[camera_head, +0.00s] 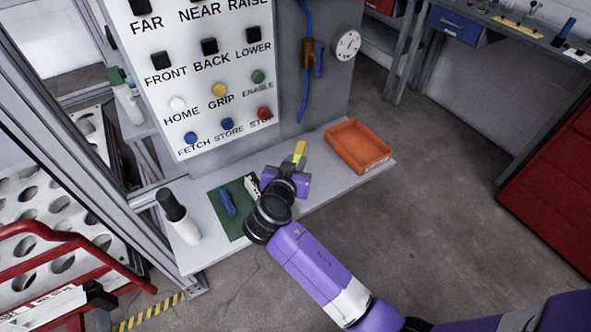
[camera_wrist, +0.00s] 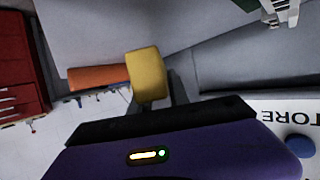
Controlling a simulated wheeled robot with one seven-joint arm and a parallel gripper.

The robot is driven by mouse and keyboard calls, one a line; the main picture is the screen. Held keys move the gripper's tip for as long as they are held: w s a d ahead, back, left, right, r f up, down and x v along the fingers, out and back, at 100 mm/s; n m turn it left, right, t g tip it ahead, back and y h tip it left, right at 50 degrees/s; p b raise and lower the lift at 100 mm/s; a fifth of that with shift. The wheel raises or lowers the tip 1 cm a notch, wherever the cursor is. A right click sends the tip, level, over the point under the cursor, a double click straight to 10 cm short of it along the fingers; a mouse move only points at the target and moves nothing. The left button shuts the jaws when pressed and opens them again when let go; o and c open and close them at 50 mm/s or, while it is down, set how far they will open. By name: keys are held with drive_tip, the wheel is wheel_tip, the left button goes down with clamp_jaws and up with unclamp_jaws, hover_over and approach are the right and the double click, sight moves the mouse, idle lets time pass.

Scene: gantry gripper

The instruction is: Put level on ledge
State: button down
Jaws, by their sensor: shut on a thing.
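The level, a yellow bar (camera_head: 299,152), is held in my gripper (camera_head: 294,167). In the wrist view the yellow level (camera_wrist: 147,74) stands up between the dark fingers, with its lower end hidden by the gripper. The ledge is the grey shelf (camera_head: 325,186) under the button panel. My gripper is over its middle, between the green mat and the orange tray. I cannot tell whether the level touches the ledge.
An orange tray (camera_head: 359,146) sits at the ledge's right end. A green mat (camera_head: 234,226) carries a blue tool (camera_head: 227,204) and a white tool (camera_head: 251,186). A black-capped white bottle (camera_head: 180,219) stands at the left. The button panel (camera_head: 205,75) rises behind.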

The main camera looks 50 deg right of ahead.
drive_tip(key=shift+f, duration=1.6)
drive_tip(key=shift+f, duration=0.1)
drive_tip(key=c, duration=1.3)
unclamp_jaws()
drive_tip(key=shift+o, duration=0.2)
drive_tip(key=b+v, duration=0.2)
drive_tip(key=v, duration=1)
